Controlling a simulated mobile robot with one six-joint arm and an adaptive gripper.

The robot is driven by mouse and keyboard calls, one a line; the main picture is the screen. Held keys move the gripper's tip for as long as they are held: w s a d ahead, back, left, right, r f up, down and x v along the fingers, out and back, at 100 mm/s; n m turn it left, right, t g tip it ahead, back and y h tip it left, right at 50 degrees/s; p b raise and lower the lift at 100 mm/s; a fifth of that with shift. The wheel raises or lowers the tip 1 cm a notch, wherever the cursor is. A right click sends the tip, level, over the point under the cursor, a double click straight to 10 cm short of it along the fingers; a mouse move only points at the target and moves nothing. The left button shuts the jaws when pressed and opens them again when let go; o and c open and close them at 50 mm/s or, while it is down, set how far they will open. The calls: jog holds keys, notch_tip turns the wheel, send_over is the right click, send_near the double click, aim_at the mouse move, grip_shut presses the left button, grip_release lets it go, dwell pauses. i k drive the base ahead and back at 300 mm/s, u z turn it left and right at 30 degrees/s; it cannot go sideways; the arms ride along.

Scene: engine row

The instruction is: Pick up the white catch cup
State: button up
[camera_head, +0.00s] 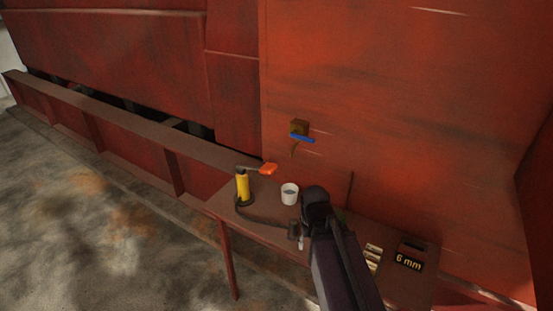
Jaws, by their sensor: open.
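The white catch cup (289,194) stands upright on a narrow brown table (262,232) against the red metal wall. It looks open at the top, with a grey inside. My arm comes up from the bottom of the picture, to the right of the cup. My gripper (296,236) is small and dark here, below and in front of the cup, apart from it in the picture. It is open, and nothing shows between its fingers. Part of the table is hidden behind my arm.
A yellow cylinder (242,187) on a dark base stands left of the cup. An orange-headed item (268,169) lies behind. A blue-handled valve (301,133) sits on the wall above. A "6 mm" box (410,256) and pale strips (373,255) lie right of my arm.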

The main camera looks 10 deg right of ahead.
aim_at(288, 199)
jog(key=k, duration=1.3)
jog(key=u, duration=0.25)
jog(key=i, duration=0.9)
jog(key=z, duration=0.3)
